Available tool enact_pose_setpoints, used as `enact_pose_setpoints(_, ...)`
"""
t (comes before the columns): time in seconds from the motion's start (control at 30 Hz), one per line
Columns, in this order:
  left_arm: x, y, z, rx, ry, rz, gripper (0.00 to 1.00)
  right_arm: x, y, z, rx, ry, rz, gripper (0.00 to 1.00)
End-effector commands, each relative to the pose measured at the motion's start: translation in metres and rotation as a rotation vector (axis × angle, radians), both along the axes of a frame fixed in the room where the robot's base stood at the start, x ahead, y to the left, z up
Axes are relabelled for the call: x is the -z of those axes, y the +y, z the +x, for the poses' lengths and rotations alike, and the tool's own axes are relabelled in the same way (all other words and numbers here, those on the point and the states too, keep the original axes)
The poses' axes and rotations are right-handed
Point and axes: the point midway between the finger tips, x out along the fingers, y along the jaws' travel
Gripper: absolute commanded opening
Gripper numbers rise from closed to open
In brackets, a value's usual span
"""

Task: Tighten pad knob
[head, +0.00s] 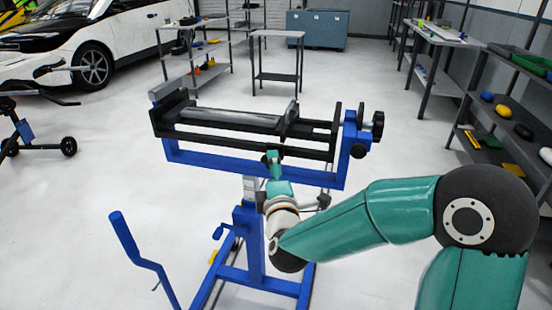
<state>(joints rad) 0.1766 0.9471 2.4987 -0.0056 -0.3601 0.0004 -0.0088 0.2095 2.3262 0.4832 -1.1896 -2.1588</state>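A blue stand (255,174) carries a black clamping frame (235,147) with a long grey bar (230,118) lying along it. At its right end are a black knob (378,125) facing right and a smaller black knob (359,151) just below. I cannot tell which is the pad knob. My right arm comes in from the right, and its gripper (273,160) points up at the lower front of the frame, left of and below both knobs, apart from them. Its fingers are too small to read, and contact with the frame is unclear. My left gripper is out of view.
A blue bent bar (140,252) rises at the lower left. Shelves (500,110) with small items stand at the right. A small table (277,62) and a white car (85,35) are behind. The floor left of the stand is mostly clear.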

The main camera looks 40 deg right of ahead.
Motion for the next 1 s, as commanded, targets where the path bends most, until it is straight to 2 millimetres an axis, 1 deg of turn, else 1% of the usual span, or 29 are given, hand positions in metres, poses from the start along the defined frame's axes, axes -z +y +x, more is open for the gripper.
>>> enact_pose_setpoints(0.03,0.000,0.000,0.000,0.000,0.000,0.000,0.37,0.001,-0.005,0.008,0.002,0.001,0.000,0.75)
enact_pose_setpoints(0.1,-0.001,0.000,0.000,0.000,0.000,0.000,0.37,0.000,-0.009,0.016,0.001,0.000,-0.001,0.75)
enact_pose_setpoints(0.2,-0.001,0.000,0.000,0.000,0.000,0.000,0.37,0.000,-0.013,0.024,0.001,0.000,-0.001,0.75)
enact_pose_setpoints(0.33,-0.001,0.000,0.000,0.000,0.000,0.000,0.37,0.000,-0.015,0.029,0.001,0.001,-0.002,0.75)
enact_pose_setpoints(0.6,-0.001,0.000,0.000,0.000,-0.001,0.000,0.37,0.000,-0.016,0.030,0.000,0.001,-0.002,0.75)
enact_pose_setpoints(0.97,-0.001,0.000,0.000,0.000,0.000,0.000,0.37,0.000,-0.016,0.029,0.001,0.001,0.000,0.15)
enact_pose_setpoints(1.0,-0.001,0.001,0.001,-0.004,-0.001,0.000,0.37,0.000,-0.032,0.028,0.007,0.002,-0.002,0.15)
